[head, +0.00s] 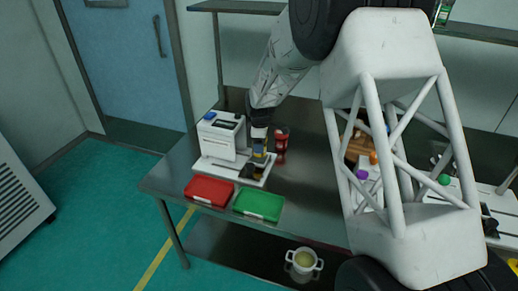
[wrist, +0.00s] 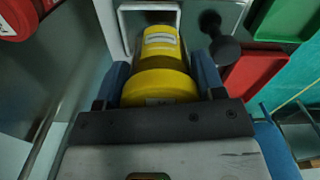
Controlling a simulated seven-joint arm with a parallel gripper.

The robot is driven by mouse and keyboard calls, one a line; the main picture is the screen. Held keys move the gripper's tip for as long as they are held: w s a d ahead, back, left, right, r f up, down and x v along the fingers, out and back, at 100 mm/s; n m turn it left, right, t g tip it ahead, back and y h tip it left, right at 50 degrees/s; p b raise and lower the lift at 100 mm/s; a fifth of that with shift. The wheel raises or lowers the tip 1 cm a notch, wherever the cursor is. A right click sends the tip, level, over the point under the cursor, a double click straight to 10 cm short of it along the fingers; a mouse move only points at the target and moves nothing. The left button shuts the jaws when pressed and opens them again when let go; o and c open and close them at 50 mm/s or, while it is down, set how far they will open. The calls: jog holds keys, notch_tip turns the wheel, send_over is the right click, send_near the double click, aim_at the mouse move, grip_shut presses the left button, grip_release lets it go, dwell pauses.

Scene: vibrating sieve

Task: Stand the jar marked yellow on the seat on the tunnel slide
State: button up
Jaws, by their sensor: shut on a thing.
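The jar marked yellow (wrist: 160,88) is between the two blue fingers of my gripper (wrist: 160,80) in the wrist view, with a yellow lid and a pale label. My gripper is shut on it. In the head view my gripper (head: 260,138) points down at the white machine, and the jar shows as a small yellow patch (head: 259,157). The tunnel slide (head: 235,172) seems to be the white base with dark parts beneath the jar. I cannot tell whether the jar touches the seat, which is largely hidden.
A white machine body (head: 220,138) stands left of my gripper, and a red jar (head: 281,143) close on its right. A red tray (head: 214,191) and a green tray (head: 259,204) lie at the table's front. A pot (head: 304,260) is on the lower shelf. My arm hides much of the right side.

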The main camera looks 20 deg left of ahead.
jog(key=shift+w+a+f, duration=0.1)
jog(key=shift+w+a, duration=0.3)
jog(key=shift+w, duration=0.35)
jog(key=shift+f, duration=1.75)
jog(key=shift+f, duration=0.15)
jog(key=o, duration=1)
jog(key=shift+c, duration=0.2)
jog(key=shift+r, duration=0.2)
notch_tip(320, 180, up, 12)
